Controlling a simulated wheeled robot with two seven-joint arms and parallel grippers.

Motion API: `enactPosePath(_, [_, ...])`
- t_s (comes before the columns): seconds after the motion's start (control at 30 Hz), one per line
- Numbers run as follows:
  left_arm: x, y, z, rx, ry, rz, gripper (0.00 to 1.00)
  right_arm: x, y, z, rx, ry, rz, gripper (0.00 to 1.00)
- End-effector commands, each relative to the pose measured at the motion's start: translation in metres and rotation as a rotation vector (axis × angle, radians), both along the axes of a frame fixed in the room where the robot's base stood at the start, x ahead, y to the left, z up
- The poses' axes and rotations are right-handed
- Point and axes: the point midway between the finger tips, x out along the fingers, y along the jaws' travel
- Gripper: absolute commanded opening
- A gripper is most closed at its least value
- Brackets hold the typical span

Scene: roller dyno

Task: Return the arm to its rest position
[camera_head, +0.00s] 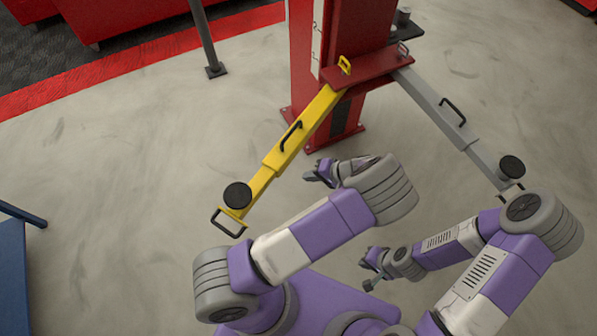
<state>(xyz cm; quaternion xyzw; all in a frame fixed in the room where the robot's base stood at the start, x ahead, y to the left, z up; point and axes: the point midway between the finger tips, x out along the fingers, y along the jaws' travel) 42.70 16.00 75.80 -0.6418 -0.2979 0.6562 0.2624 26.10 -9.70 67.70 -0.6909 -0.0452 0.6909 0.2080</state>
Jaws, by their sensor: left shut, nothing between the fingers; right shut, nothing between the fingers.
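A red lift post (345,110) stands on the floor at the top centre. A yellow lift arm (273,165) reaches from it down to the left, with a black handle, a round black pad (238,195) and a looped end. A grey lift arm (440,103) reaches down to the right, with its own black handle and round pad (511,168). My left gripper (312,176) is shut and empty, right of the yellow arm and apart from its handle. My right gripper (367,275) is shut and empty, lower down near my purple base. Neither gripper touches a lift arm.
A dark upright pole (206,45) stands on the floor left of the post. Red cabinets (125,15) and a red floor stripe (140,60) lie at the upper left. A blue object (12,275) stands at the left edge. Open concrete floor (120,180) lies left of the yellow arm.

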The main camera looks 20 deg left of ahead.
Motion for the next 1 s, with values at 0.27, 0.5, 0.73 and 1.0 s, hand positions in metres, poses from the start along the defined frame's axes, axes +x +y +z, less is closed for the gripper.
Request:
enactPosePath(0.27, [-0.004,-0.025,0.023,-0.003,-0.001,-0.001,0.00,0.000,0.000,0.006,0.000,0.000,0.000,0.00])
enactPosePath(0.5, [-0.004,-0.027,0.025,-0.002,-0.001,0.001,0.00,0.000,0.000,0.006,0.000,0.000,0.000,0.00])
enactPosePath(0.73, [-0.025,-0.015,-0.005,-0.108,0.077,0.026,0.00,0.000,0.000,0.006,0.000,0.000,0.000,0.00])
enactPosePath(1.0, [-0.120,-0.020,-0.092,-0.631,0.235,0.106,0.00,0.000,0.000,0.006,0.000,0.000,0.000,0.00])
